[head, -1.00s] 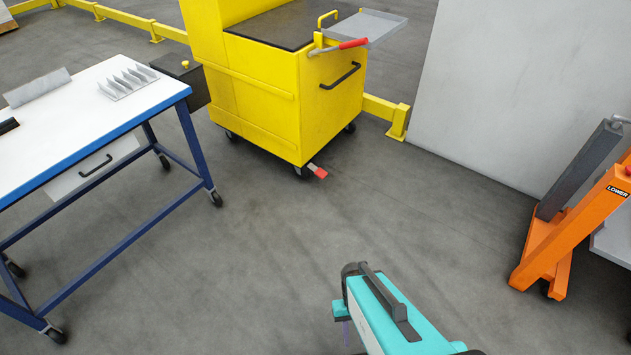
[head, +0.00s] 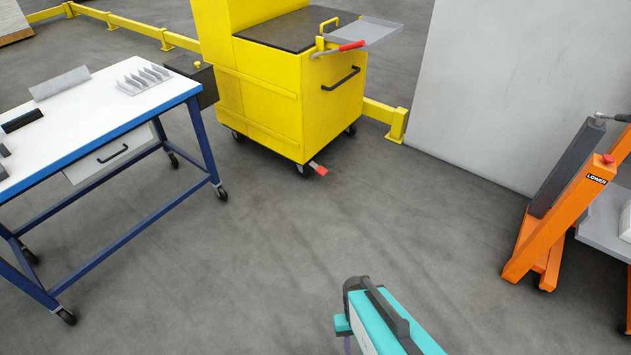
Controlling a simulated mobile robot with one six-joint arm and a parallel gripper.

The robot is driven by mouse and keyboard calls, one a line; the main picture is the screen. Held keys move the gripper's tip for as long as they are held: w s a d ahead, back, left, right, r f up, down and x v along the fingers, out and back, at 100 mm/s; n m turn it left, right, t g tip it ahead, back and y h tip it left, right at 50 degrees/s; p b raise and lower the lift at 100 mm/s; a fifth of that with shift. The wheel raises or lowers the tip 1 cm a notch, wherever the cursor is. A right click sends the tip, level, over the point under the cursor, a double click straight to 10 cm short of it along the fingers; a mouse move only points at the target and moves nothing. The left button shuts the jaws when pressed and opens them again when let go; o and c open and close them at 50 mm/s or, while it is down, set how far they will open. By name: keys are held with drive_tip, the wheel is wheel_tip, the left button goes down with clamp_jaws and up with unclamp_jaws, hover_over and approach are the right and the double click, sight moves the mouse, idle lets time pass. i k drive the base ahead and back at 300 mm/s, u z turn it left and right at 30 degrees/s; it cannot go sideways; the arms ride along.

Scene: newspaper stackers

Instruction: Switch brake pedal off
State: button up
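The brake pedal (head: 319,169) is a small red-tipped lever low at the front corner of the yellow cart (head: 330,115). It sticks out by a black caster, close to the floor, at the upper middle of the head view. It is too small to tell its position. My gripper is not in view. Only a teal and black part of my own body shows at the bottom, well apart from the pedal.
A blue-framed bench (head: 130,112) on casters stands at the left. An orange lift (head: 548,225) stands at the right and a grey panel (head: 530,85) behind. A tray (head: 372,35) and red-gripped handle (head: 351,45) overhang the cart. The floor (head: 260,260) between is clear.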

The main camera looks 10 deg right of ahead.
sight(321, 168)
drive_tip(key=k, duration=0.4)
drive_tip(key=z, duration=0.15)
drive_tip(key=i, duration=0.9)
drive_tip(key=u, duration=1.85)
drive_tip(key=k, duration=0.1)
drive_tip(key=z, duration=3.05)
